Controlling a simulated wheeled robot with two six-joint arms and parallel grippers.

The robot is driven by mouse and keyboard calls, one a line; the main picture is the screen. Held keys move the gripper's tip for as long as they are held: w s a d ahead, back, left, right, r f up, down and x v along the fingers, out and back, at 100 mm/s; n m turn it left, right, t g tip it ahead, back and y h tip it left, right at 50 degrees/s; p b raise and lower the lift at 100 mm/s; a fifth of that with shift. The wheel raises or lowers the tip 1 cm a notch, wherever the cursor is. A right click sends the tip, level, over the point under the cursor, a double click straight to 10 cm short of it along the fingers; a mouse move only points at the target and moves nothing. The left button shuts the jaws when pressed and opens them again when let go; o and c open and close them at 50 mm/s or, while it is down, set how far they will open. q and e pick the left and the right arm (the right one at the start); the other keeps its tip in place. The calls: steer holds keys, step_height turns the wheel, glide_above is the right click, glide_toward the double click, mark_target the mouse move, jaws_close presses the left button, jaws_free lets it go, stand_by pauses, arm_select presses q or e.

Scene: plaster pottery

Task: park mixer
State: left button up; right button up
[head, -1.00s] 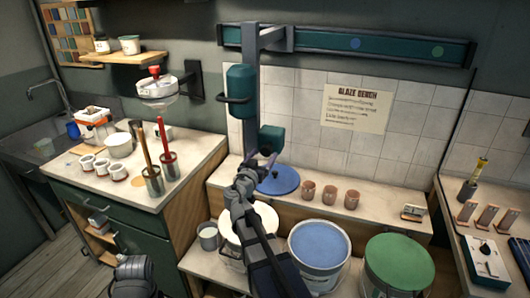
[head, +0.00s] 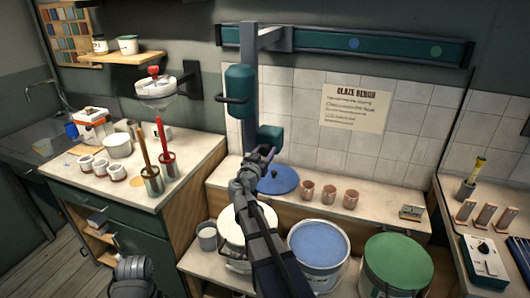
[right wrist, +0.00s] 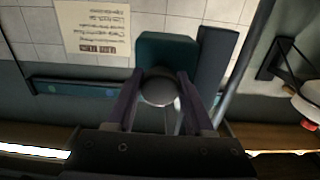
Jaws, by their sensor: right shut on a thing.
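The mixer hangs from the wall rail (head: 400,45) near its left end. It has a teal motor body (head: 240,90) with a dark handle, a grey upright, and a lower teal block (head: 270,138). My right gripper (head: 260,154) is at the lower block. In the right wrist view, its fingers (right wrist: 160,95) are shut on a round grey knob (right wrist: 157,88) in front of the teal block (right wrist: 165,48). The mixer's lower end is hidden behind my right arm.
Below stand a white bucket (head: 262,222), a blue glaze bucket (head: 318,250) and a green one (head: 397,265). A blue lid (head: 280,181) and three clay cups (head: 329,194) are on the ledge. The rail bears blue and green dots.

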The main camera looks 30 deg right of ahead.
jaws_close()
stand_by(0.4)
steer(key=w+a, duration=1.4)
steer(key=w, duration=0.3)
steer(key=shift+a, duration=0.25)
steer(key=o, duration=0.7)
jaws_free()
steer(key=shift+w+a, duration=0.1)
steer(key=shift+a, duration=0.05)
